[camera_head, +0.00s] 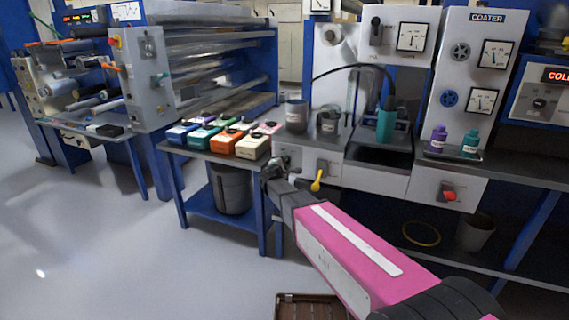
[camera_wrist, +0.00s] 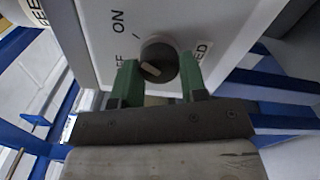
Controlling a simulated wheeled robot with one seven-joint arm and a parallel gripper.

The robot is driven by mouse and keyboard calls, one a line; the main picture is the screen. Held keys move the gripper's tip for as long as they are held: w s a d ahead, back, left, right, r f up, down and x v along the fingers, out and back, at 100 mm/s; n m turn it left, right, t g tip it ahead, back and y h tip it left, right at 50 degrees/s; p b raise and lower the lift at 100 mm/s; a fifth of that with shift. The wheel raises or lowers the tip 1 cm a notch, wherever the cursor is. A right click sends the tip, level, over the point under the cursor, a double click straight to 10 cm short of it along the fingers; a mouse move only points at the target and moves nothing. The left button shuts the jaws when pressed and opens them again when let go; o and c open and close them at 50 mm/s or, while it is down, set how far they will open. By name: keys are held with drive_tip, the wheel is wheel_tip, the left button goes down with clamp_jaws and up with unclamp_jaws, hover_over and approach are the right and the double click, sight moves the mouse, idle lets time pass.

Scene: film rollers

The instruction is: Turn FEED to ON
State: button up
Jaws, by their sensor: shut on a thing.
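The FEED knob (camera_wrist: 160,55) is a dark round knob on a pale panel in the wrist view. Its pale pointer mark is at its lower left, on the side of the partly hidden OFF label (camera_wrist: 122,61). The ON label (camera_wrist: 118,22) is at its upper left. The FEED label (camera_wrist: 202,51) is partly hidden by a finger. My gripper (camera_wrist: 159,65) has its green fingers on either side of the knob and is shut on it. In the head view my gripper (camera_head: 274,170) is at the console's left front panel, with the knob hidden there.
A yellow lever (camera_head: 317,181) sticks out just right of my gripper. A red knob (camera_head: 449,195) is farther right. A blue table (camera_head: 205,153) with several coloured boxes stands left, with a grey bin (camera_head: 231,190) below. Floor at left is clear.

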drive_tip(key=o, duration=0.9)
drive_tip(key=shift+s, duration=0.15)
drive_tip(key=v, duration=1)
drive_tip(key=shift+s+a, duration=0.1)
drive_tip(key=shift+s, duration=0.2)
